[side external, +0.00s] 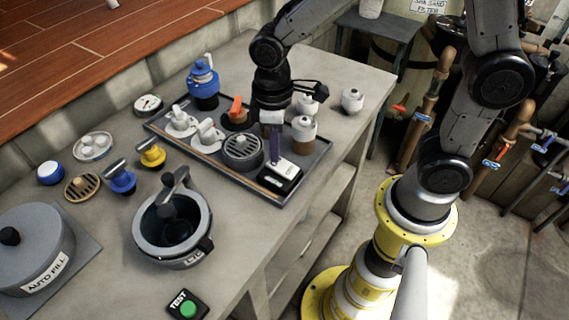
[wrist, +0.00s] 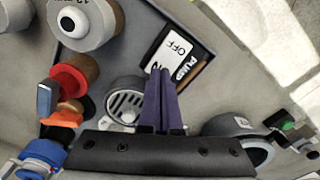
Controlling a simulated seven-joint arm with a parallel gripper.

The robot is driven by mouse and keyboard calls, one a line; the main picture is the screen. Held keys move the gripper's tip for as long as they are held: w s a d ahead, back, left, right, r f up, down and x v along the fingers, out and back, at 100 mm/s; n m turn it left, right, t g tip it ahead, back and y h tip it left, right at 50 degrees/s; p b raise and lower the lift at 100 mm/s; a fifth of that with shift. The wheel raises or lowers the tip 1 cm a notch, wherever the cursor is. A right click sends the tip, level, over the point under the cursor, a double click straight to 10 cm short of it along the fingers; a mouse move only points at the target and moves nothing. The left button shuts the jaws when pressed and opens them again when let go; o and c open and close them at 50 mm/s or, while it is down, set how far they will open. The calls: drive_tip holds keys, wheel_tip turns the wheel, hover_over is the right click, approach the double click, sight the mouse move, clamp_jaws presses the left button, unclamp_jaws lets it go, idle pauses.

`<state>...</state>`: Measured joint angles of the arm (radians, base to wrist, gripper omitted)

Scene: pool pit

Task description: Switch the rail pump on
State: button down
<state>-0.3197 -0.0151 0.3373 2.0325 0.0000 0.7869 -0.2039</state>
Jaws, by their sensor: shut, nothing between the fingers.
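The pump switch (side external: 281,176) is a small black and white box at the front right corner of the dark tray. In the wrist view its plate (wrist: 178,50) reads "OFF" and "PUMP", partly covered by my fingers. My gripper (side external: 274,160) points down with its purple fingers at the switch's back edge; whether they touch it I cannot tell. In the wrist view the fingers (wrist: 160,72) are together, with nothing between them, and overlap the plate's lower edge. The switch's moving part is not clear in either view.
On the tray (side external: 222,169), a round grille (side external: 242,151), an orange-handled valve (side external: 237,112) and white-topped jars (side external: 304,131) stand close around my gripper. A grey pot (side external: 172,225) and a green TEST button (side external: 187,308) are in front.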

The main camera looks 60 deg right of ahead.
drive_tip(key=shift+f, duration=0.65)
idle(0.3)
drive_tip(key=shift+r, duration=3.55)
drive_tip(key=s+d+r+m+t, duration=0.1)
drive_tip(key=d+r+t, duration=0.1)
drive_tip(key=d+r, duration=0.25)
drive_tip(key=s+d+r+m+t, duration=0.2)
drive_tip(key=s+d+m, duration=0.3)
drive_tip(key=s, duration=0.7)
drive_tip(key=shift+t, duration=0.8)
drive_tip(key=shift+d+r, duration=0.1)
